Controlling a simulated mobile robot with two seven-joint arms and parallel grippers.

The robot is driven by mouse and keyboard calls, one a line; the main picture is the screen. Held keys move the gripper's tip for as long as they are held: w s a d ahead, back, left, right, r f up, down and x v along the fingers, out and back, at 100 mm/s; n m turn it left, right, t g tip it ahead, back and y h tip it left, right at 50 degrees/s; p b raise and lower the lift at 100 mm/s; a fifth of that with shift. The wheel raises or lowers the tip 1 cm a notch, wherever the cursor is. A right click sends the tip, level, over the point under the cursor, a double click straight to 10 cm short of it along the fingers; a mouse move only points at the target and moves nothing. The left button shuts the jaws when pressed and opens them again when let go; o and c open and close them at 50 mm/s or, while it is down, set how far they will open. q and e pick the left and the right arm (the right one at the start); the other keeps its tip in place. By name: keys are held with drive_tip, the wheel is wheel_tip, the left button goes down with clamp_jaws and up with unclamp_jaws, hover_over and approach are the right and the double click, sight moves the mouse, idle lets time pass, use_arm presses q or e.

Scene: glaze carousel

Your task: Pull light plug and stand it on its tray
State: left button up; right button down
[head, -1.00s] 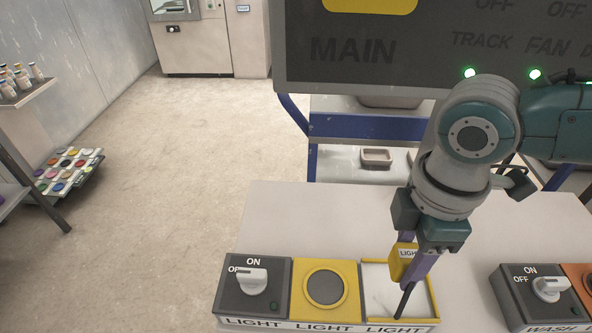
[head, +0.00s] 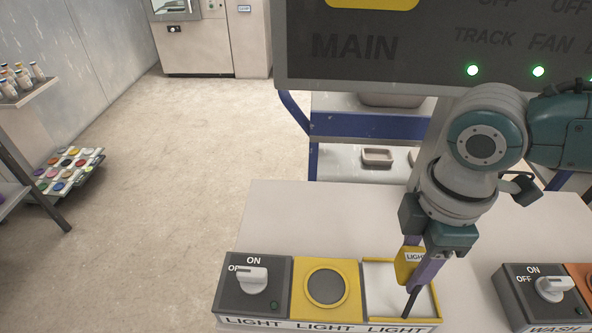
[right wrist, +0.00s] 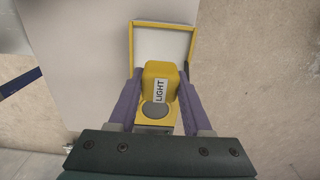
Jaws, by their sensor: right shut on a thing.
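The yellow light plug (head: 406,266) with a LIGHT label is shut between the purple fingers of my right gripper (head: 413,272). It looks upright in the head view, in front of the white, yellow-rimmed tray (head: 437,304). I cannot tell how high its base is. In the right wrist view the plug (right wrist: 158,72) sits between both fingers (right wrist: 160,88), with the tray (right wrist: 165,24) above it in the picture. The yellow socket with a dark round face (head: 326,287) is left of the tray and holds no plug. My left gripper is not in view.
A dark switch box (head: 253,283) with a white knob stands left of the socket. The wash switch box (head: 543,290) is on the right. A dark panel (head: 420,45) hangs over the back. The bench top (head: 300,215) behind the tray is clear on the left.

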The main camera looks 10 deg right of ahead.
sight(417, 257)
drive_tip(key=shift+f+b, duration=0.6)
drive_tip(key=shift+f, duration=0.25)
drive_tip(key=shift+f+b, duration=1.25)
drive_tip(key=shift+f, duration=0.4)
drive_tip(key=shift+c, duration=1.3)
unclamp_jaws()
drive_tip(key=shift+r, duration=0.1)
wheel_tip(417, 257, up, 10)
drive_tip(key=shift+f+p, duration=0.1)
drive_tip(key=shift+p, duration=0.65)
wheel_tip(417, 257, up, 7)
drive_tip(key=p, duration=0.8)
